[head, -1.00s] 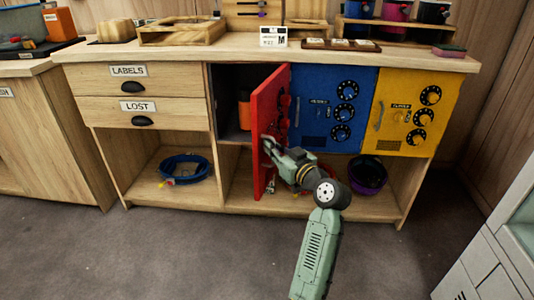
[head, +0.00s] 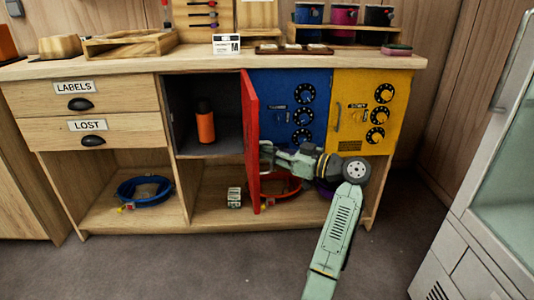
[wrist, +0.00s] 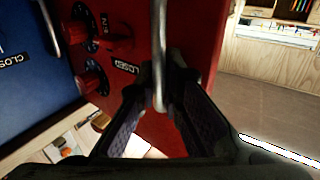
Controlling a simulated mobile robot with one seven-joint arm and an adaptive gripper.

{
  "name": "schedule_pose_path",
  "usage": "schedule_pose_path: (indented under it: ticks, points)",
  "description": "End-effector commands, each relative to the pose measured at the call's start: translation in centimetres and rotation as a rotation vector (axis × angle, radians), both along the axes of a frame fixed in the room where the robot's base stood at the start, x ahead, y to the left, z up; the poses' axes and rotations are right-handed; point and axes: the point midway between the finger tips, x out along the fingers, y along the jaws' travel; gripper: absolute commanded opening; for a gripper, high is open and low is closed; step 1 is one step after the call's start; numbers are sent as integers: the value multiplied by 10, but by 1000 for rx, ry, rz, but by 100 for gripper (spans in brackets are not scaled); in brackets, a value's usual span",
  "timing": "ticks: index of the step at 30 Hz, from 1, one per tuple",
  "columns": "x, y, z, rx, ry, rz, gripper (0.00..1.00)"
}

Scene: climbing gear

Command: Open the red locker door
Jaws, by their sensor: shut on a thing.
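The red locker door (head: 251,130) stands swung wide open, seen nearly edge-on in the head view. Its front face (wrist: 185,60) with dark-red knobs and a "CLOSED" label fills the middle of the wrist view. My gripper (head: 268,158) is on the right side of the door. In the wrist view my gripper (wrist: 158,105) has its two dark fingers closed around the metal bar handle (wrist: 159,50). The locker's dark interior (head: 218,110) is exposed, with an orange bottle (head: 205,124) standing inside.
The blue locker door (head: 290,105) and yellow locker door (head: 370,110) are shut, to the right. Below are a blue coil (head: 145,190), a red coil (head: 290,188) and a small box (head: 234,197). A pale cabinet (head: 480,220) stands at right. The floor in front is clear.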

Motion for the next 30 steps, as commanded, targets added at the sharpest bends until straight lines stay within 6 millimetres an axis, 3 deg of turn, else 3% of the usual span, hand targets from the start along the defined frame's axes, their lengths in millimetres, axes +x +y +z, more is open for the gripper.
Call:
schedule_pose_path:
  ticks: [6,7,16,26,30]
  points:
    - [0,2,3,6,-2,2,0]
    - [0,2,3,6,-2,2,9]
    - [-1,1,2,3,-3,2,29]
    - [-1,-1,1,1,-2,2,29]
    - [-8,-13,1,1,-2,0,29]
